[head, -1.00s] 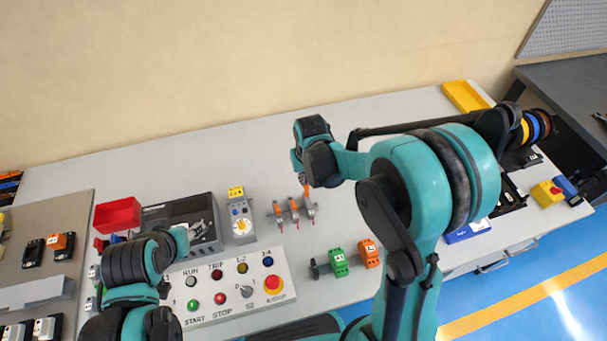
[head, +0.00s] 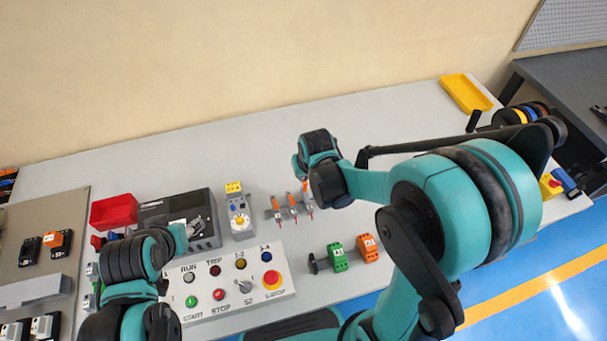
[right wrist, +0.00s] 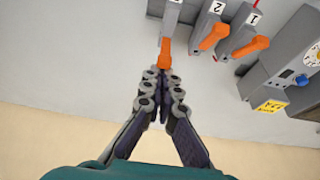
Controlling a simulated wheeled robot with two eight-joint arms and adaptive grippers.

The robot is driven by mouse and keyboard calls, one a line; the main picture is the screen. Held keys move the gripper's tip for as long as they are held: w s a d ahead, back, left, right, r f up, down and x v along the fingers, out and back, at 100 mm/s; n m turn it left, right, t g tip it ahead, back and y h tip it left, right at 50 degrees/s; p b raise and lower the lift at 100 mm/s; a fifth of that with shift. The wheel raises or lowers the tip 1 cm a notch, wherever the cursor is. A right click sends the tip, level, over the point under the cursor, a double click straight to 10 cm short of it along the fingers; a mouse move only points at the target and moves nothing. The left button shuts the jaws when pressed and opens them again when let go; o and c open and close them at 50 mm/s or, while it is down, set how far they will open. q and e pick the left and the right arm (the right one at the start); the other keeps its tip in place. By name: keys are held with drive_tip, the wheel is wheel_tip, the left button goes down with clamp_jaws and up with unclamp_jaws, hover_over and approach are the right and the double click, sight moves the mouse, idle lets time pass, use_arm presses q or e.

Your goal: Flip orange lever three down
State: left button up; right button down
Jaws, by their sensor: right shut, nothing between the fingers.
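Three grey lever units with orange handles stand in a row on the table. In the head view, the left lever (head: 275,205) and middle lever (head: 291,203) show clearly. Lever three (head: 305,187) is at the right, partly hidden by my right gripper. In the right wrist view, lever one (right wrist: 250,46) and lever two (right wrist: 214,36) carry number labels. Lever three's orange handle (right wrist: 165,52) points toward my right gripper (right wrist: 163,76), which is shut and empty, its tips at the handle's end. Contact is unclear. My left gripper (head: 182,236) is by the control panel, its fingers unclear.
A grey unit with a dial (head: 239,220) stands left of the levers. A button panel (head: 225,285) lies in front, with green (head: 337,257) and orange (head: 367,247) blocks to its right. A red bin (head: 114,211) is at the left. The table behind the levers is clear.

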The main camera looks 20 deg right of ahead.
sight(306, 185)
drive_tip(key=s+t+b, duration=0.2)
drive_tip(key=t, duration=0.1)
drive_tip(key=s+t+b, duration=0.1)
drive_tip(key=t, duration=0.1)
drive_tip(key=shift+s+f, duration=0.25)
drive_tip(key=shift+s+d+f+b, duration=0.1)
drive_tip(key=shift+s+f+b, duration=0.05)
drive_tip(key=shift+s+b, duration=0.4)
drive_tip(key=shift+w, duration=0.1)
drive_tip(key=shift+w+f+b, duration=0.3)
drive_tip(key=shift+w+b, duration=0.2)
drive_tip(key=shift+w, duration=0.15)
drive_tip(key=shift+r, duration=0.15)
